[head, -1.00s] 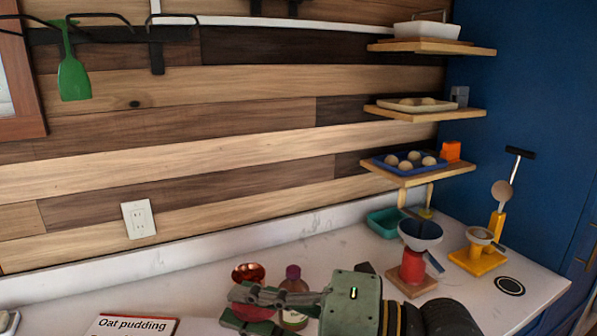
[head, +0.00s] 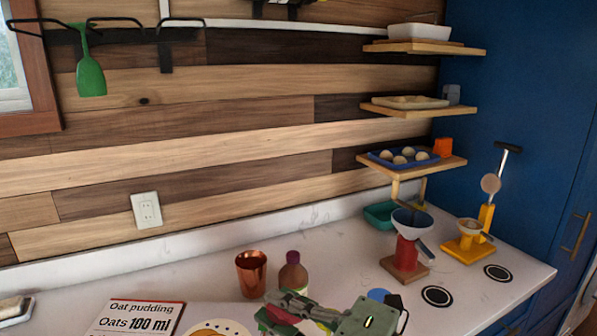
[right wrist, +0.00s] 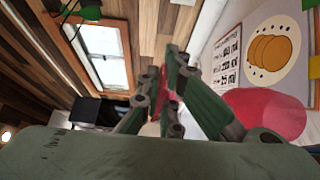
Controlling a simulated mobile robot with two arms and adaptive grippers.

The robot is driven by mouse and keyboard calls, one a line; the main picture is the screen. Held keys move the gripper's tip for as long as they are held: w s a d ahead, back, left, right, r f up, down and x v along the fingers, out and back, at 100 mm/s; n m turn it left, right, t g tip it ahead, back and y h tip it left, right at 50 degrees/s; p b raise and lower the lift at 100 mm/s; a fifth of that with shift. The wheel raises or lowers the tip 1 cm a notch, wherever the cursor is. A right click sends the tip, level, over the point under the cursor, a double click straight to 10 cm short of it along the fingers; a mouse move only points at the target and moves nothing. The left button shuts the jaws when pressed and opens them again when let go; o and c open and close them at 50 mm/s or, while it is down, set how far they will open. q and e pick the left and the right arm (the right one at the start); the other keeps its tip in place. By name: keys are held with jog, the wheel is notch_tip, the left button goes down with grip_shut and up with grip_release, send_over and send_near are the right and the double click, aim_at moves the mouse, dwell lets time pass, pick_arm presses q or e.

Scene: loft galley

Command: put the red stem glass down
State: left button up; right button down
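In the head view my right gripper (head: 285,311) is low at the bottom edge, in front of the brown bottle. Red shows between its fingers; this is part of the red stem glass (head: 309,326), mostly hidden or out of frame. In the right wrist view the fingers (right wrist: 168,88) close around a narrow red part, and a broad, rounded red part of the glass (right wrist: 268,112) shows to the right, over the counter side. I cannot tell whether the glass touches the counter. My left gripper is not in view.
A copper cup (head: 251,273) and a brown bottle (head: 293,274) stand just behind the right gripper. A recipe sheet (head: 135,318) lies to the left. A red stand with funnel (head: 407,252) and a yellow one (head: 468,245) are to the right. White counter (head: 205,274) is bare between.

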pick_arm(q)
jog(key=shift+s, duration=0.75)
pick_arm(e)
jog(key=s+d+f+m+t+h, duration=0.4)
jog(key=d+f+h, duration=0.3)
jog(key=d, duration=0.3)
jog(key=s+d+f+m+t+h, duration=0.4)
jog(key=d+f+m+h, duration=0.3)
jog(key=d+f, duration=0.3)
jog(key=shift+s+d+h, duration=0.45)
jog(key=shift+d+h, duration=0.05)
jog(key=shift+d, duration=0.15)
